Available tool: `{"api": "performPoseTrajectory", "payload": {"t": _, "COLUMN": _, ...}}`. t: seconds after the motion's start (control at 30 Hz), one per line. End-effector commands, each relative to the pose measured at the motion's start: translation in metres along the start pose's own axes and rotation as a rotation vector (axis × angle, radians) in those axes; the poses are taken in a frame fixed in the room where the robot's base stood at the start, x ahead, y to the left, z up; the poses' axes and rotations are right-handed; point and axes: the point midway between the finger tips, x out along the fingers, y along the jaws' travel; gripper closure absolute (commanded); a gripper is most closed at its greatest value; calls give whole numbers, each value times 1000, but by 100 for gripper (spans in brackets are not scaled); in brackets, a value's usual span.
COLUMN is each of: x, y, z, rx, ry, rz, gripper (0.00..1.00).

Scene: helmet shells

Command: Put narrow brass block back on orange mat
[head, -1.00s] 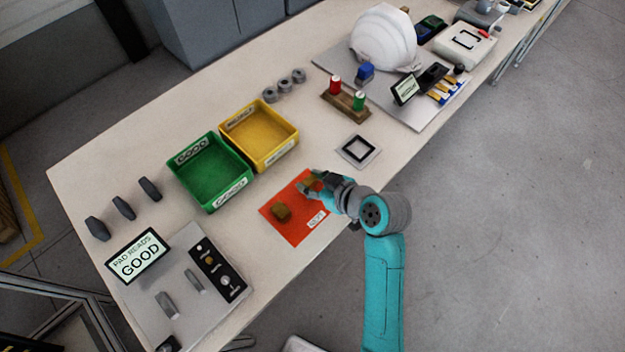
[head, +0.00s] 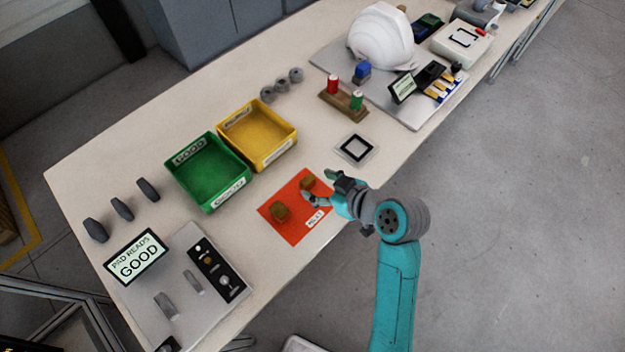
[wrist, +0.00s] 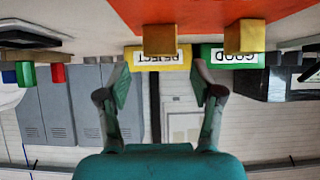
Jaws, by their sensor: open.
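The orange mat (head: 292,228) lies on the table, with two brass blocks on it. The narrower brass block (head: 308,182) sits near the mat's far right part; it also shows in the wrist view (wrist: 160,40). The wider brass block (head: 279,211) sits to its left on the mat, and in the wrist view (wrist: 245,37) it is on the right. My gripper (head: 318,187) is open and empty, just right of the narrower block. In the upside-down wrist view my fingers (wrist: 160,78) are apart, with a gap to that block.
A green GOOD bin (head: 207,172) and a yellow REJECT bin (head: 257,135) stand behind the mat. A black-framed square pad (head: 356,149) lies to the right. A panel with a GOOD display (head: 137,257) is at front left. Bare table surrounds the mat.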

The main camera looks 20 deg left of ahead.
Motion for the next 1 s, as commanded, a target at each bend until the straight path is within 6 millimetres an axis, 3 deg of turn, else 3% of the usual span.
{"api": "performPoseTrajectory", "payload": {"t": 0.2, "x": -45, "y": 1, "z": 0, "rx": 1, "ry": 1, "rz": 5, "gripper": 34}}
{"api": "performPoseTrajectory", "payload": {"t": 0.4, "x": -71, "y": 1, "z": 0, "rx": 1, "ry": 0, "rz": 3, "gripper": 34}}
{"api": "performPoseTrajectory", "payload": {"t": 0.83, "x": -80, "y": 0, "z": 2, "rx": 5, "ry": -1, "rz": 2, "gripper": 34}}
{"api": "performPoseTrajectory", "payload": {"t": 1.0, "x": -81, "y": 0, "z": 26, "rx": 85, "ry": 6, "rz": 68, "gripper": 34}}
